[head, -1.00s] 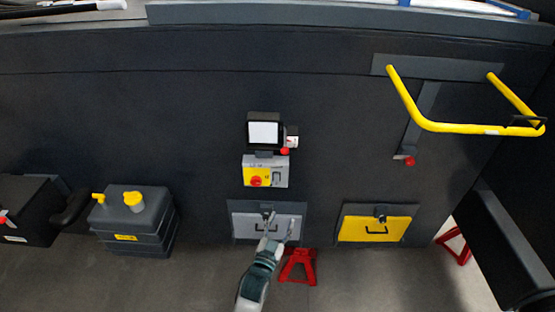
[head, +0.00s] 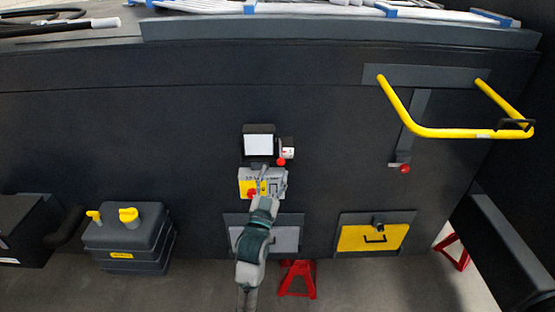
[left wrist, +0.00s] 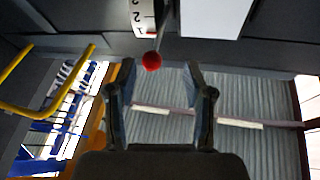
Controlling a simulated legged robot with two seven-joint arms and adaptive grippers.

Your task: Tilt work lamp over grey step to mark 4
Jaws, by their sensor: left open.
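The work lamp (head: 258,145), a dark box with a white face, is mounted on the dark chassis wall above the grey step (head: 289,240). A white mark scale (head: 288,148) and a red knob (head: 281,161) are at its right side. The left wrist view shows the lamp's white face (left wrist: 212,15), the scale (left wrist: 143,15) with digits 1 and 2, and the red knob (left wrist: 152,61) near the gap between my fingertips. My left gripper (head: 262,176) is open and empty, just below the lamp. My forearm covers part of the grey step. The right gripper is out of view.
A yellow step (head: 360,238) and red stand (head: 297,280) are below. A yellow rail (head: 440,132) juts out at right. A grey canister (head: 128,240) stands left.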

